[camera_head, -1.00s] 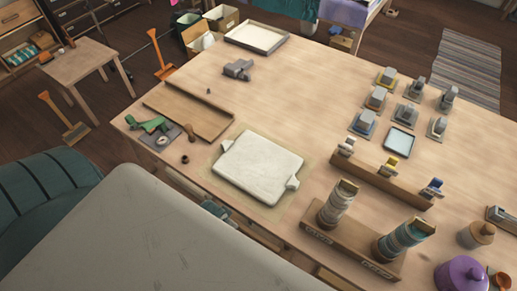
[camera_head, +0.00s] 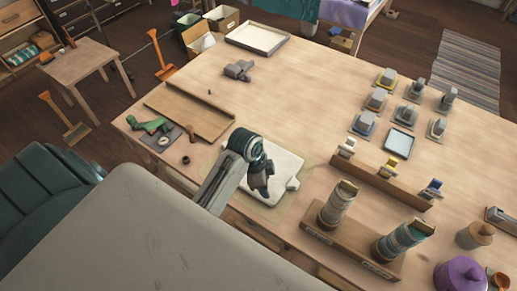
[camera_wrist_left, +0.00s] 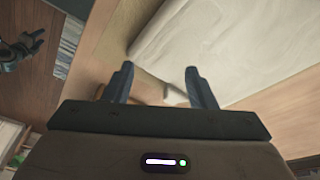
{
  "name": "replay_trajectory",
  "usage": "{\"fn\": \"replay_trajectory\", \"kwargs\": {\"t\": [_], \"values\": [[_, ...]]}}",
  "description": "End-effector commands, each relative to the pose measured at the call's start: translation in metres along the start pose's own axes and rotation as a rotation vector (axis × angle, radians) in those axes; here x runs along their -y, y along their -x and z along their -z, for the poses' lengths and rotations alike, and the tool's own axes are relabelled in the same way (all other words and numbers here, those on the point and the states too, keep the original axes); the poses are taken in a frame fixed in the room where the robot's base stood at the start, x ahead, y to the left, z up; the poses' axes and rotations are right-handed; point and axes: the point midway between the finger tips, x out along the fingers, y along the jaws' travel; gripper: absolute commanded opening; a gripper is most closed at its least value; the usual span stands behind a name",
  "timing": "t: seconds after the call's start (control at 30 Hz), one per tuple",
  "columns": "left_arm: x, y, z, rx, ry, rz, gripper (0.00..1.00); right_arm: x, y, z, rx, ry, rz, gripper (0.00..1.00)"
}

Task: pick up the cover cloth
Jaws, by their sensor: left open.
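The cover cloth (camera_head: 285,165) is a thick cream, folded-looking pad with small tabs at two corners. It lies flat on a thin tan mat (camera_head: 263,217) on the table. My left gripper (camera_head: 262,190) is over the cloth and hides its middle and left part in the head view. In the left wrist view the gripper (camera_wrist_left: 159,72) is open and empty. The pale cloth (camera_wrist_left: 230,45) lies beyond its fingers, and a small pale tab shows between them. Height above the cloth is hard to judge. My right gripper (camera_wrist_left: 25,46) shows small and dark at the left wrist view's edge.
A wooden tray (camera_head: 187,113) and a green tool (camera_head: 150,124) lie left of the mat. A rack with two upright rolls (camera_head: 338,240) stands to the right. A grey lump (camera_head: 238,70) lies further back. The table's middle back is clear.

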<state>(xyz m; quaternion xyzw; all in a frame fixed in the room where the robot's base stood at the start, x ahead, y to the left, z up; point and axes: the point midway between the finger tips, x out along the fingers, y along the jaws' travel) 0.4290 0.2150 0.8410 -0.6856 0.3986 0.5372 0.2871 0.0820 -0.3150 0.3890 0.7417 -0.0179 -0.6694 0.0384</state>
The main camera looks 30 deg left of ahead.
Motion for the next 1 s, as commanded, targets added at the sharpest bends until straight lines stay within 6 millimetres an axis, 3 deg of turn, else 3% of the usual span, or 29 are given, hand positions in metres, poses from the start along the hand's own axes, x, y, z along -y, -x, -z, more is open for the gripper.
{"fn": "replay_trajectory", "kwargs": {"t": [0.03, 0.13, 0.37, 0.57, 1.0], "values": [[0.014, 0.008, 0.019, -0.023, -0.105, -0.028, 0.51, 0.001, 0.0, 0.0, 0.0, 0.0, 0.001, 0.49], [0.029, 0.019, 0.045, -0.06, -0.302, -0.088, 0.51, 0.003, 0.001, 0.0, 0.0, -0.001, 0.003, 0.49], [0.043, 0.033, 0.075, -0.116, -0.541, -0.15, 0.51, 0.009, 0.0, 0.0, 0.0, -0.004, 0.01, 0.49], [0.037, 0.005, 0.078, -0.121, -0.561, -0.158, 0.51, 0.01, -0.006, -0.001, 0.0, -0.004, 0.01, 0.49], [0.031, -0.039, 0.083, -0.118, -0.558, -0.158, 0.51, 0.001, 0.016, 0.001, 0.001, -0.001, 0.002, 0.49]]}}
